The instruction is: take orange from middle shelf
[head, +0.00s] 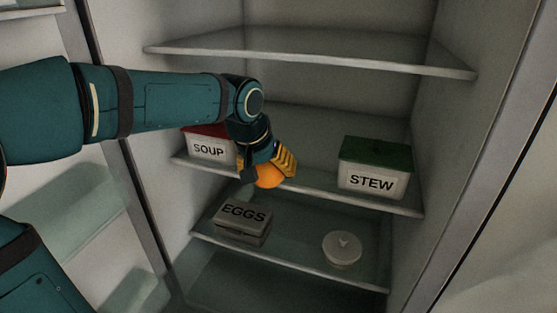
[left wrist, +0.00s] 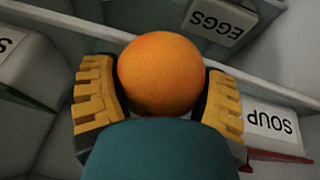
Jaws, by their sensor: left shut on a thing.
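The orange (head: 269,177) is at the front edge of the middle shelf (head: 318,191) in the head view, between the soup and stew boxes. My left gripper (head: 267,170) comes from the left and is shut on it. In the left wrist view the orange (left wrist: 160,74) sits between the two yellow-padded fingers of the gripper (left wrist: 160,98), which press on both its sides. Whether the orange still touches the shelf cannot be told. My right gripper is in neither view.
A soup box (head: 208,147) with a red lid stands left on the middle shelf, close to my gripper. A stew box (head: 372,180) with a green lid stands right. Below are an eggs carton (head: 242,222) and a round white container (head: 342,249). The upper shelf (head: 310,56) is empty.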

